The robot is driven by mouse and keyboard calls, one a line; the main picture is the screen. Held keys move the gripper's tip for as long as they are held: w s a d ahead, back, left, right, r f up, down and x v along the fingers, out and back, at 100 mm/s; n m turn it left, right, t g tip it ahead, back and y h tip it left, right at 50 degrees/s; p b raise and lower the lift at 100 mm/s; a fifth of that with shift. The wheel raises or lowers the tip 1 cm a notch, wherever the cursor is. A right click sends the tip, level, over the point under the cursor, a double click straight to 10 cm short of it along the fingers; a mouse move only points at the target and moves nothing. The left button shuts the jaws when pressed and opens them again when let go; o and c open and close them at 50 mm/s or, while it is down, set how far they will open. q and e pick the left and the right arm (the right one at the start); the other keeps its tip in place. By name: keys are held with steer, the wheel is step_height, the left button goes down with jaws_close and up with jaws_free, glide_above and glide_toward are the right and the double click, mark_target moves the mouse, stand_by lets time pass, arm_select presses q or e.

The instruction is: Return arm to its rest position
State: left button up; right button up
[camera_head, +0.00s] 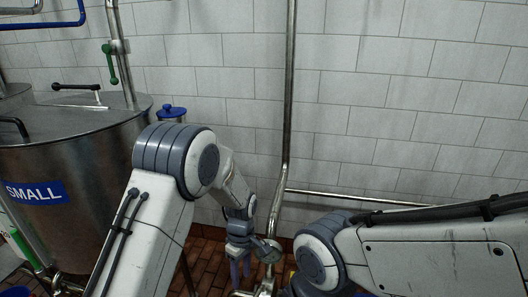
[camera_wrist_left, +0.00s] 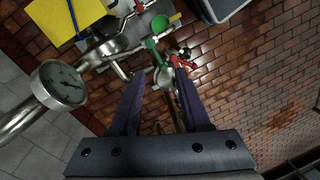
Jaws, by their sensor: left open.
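My left arm comes in from the lower left in the head view, bends at a grey elbow and hangs down in front of the tiled wall. My left gripper (camera_head: 240,272) points down beside the steel pipework. In the left wrist view my left gripper (camera_wrist_left: 160,74) has its two dark fingers spread, with nothing held between them. Green-handled (camera_wrist_left: 154,47) and red-handled (camera_wrist_left: 183,62) valve parts show beyond the fingertips. My right arm enters from the right, its elbow low in the picture; its gripper is out of view.
A steel tank (camera_head: 85,135) labelled SMALL stands at left. A vertical pipe (camera_head: 290,90) runs down the wall beside my left wrist, and a horizontal pipe (camera_head: 350,198) goes right. A pressure gauge (camera_wrist_left: 63,82) and yellow object (camera_wrist_left: 70,18) lie left in the wrist view. Brick floor is below.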

arm_select(q)
steer(key=s+d+r+m+t+p, duration=0.1)
steer(key=s+d+r+m+p, duration=0.1)
steer(key=s+r+m, duration=0.55)
steer(key=s+d+r+m+p, duration=0.2)
steer(key=s+r, duration=0.3)
steer(key=r, duration=0.6)
steer(key=s+a+r+m+p, duration=0.1)
steer(key=s+r+m, duration=0.2)
steer(key=s, duration=0.3)
steer(key=s+a+r+m+h+p, duration=0.1)
steer(key=s+r+m, duration=0.2)
steer(key=s+m, duration=0.3)
steer(key=shift+s+r+t+p, duration=0.2)
steer(key=shift+r+t+p, duration=0.15)
steer(key=shift+r+t, duration=0.05)
